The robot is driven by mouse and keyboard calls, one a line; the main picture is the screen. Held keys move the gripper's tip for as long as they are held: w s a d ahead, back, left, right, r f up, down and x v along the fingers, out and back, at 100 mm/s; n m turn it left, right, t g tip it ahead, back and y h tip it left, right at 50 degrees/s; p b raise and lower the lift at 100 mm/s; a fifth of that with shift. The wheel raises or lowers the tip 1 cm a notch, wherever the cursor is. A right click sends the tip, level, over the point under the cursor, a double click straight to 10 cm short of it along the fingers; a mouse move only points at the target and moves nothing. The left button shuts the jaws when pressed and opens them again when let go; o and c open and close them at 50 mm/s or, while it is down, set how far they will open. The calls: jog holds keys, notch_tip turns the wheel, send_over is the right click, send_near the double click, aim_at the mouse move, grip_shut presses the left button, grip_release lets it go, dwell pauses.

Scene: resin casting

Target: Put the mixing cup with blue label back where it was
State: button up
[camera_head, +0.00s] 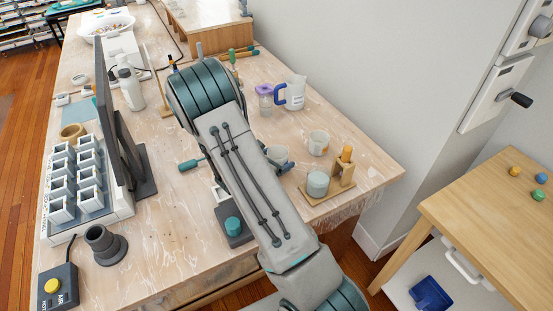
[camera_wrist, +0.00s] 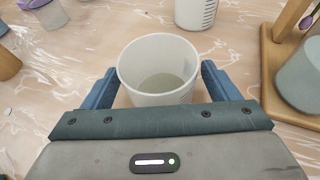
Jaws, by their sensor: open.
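A whitish mixing cup (camera_wrist: 158,58) with some greyish contents stands upright between the spread blue fingers of my gripper (camera_wrist: 158,88) in the wrist view. The gripper is open, with one finger on each side of the cup. I cannot tell whether the fingers touch it.
A wooden stand (camera_head: 342,172) with a teal jar (camera_head: 317,183) is to the right. A purple-lidded cup (camera_head: 265,99) and a blue-handled jug (camera_head: 292,93) stand farther back. A monitor (camera_head: 117,125) and white moulds (camera_head: 75,180) are left. Bare worktop lies near the right corner.

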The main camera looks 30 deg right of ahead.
jog(key=v, duration=1.1)
jog(key=shift+s+a+r, duration=0.1)
jog(key=shift+a+r, duration=0.15)
jog(key=s+d+r+m+g+y, duration=0.2)
jog(key=s+r+m+g+y, duration=0.3)
jog(key=s+r+m, duration=0.6)
jog(key=s+a+r+m+t+y, duration=0.1)
jog(key=s+a+r+m+y, duration=0.4)
jog(key=m, duration=0.7)
jog(key=shift+s+a+r+t+y, duration=0.4)
jog(key=shift+s+a+y, duration=0.95)
jog(key=shift+s, duration=0.8)
jog(key=shift+a, duration=0.1)
